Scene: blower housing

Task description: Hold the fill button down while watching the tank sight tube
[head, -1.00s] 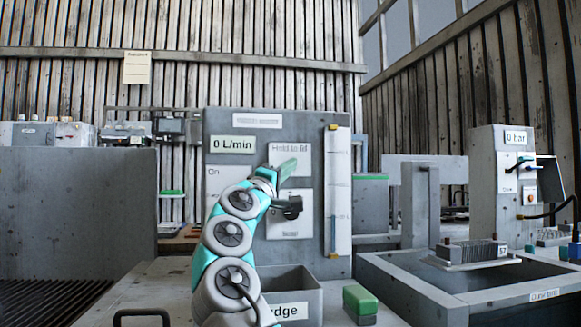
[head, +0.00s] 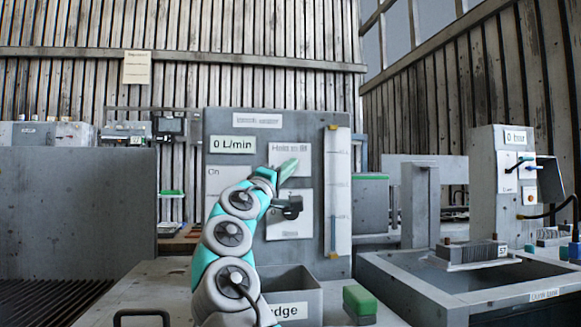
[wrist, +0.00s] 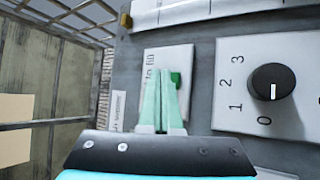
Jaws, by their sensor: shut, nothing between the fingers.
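The fill station panel (head: 230,118) stands in the middle of the head view with a "0 L/min" display (head: 232,145). Its "Hold to fill" plate (head: 300,156) is partly behind my gripper (head: 290,166). In the wrist view my gripper (wrist: 164,74) is shut and empty, its fingers over this plate (wrist: 151,60). The green fill button (wrist: 176,80) shows just right of the fingertips, partly covered; I cannot tell whether they touch it. The sight tube (head: 333,185) runs up the panel's right side, with a bluish part low down.
A black knob (wrist: 272,82) marked 0 to 3 sits beside the button plate. Below the panel are a grey bin (head: 307,282) and a green-topped block (head: 360,300). A tank (head: 400,290) and a "0 bar" post (head: 487,190) stand at the right.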

